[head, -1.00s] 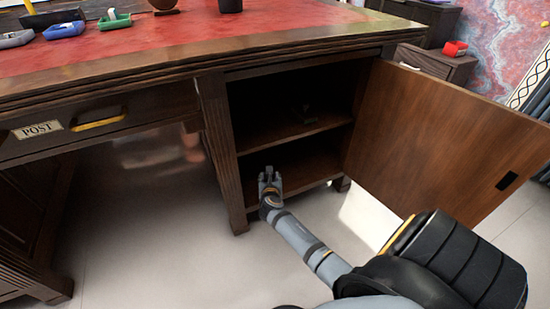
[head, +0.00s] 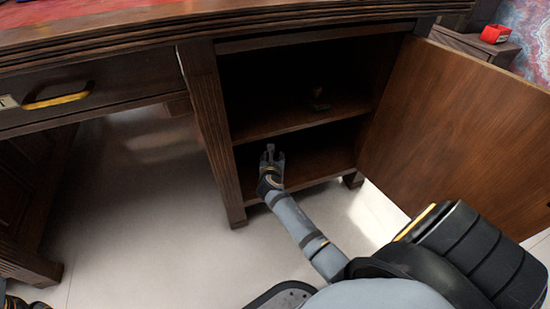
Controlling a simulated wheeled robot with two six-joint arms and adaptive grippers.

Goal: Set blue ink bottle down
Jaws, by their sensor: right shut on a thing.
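My right gripper (head: 271,156) reaches into the front of the lower compartment of the open desk cabinet (head: 202,135), above its bottom board (head: 318,164). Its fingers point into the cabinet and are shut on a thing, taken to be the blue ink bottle. The bottle itself cannot be made out, as the gripper and the dark interior hide it.
The cabinet door (head: 460,130) stands open on the right. A small dark object (head: 319,101) sits on the middle shelf (head: 290,120). A drawer with a yellow handle (head: 58,99) is at left. A red object (head: 494,34) lies at top right.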

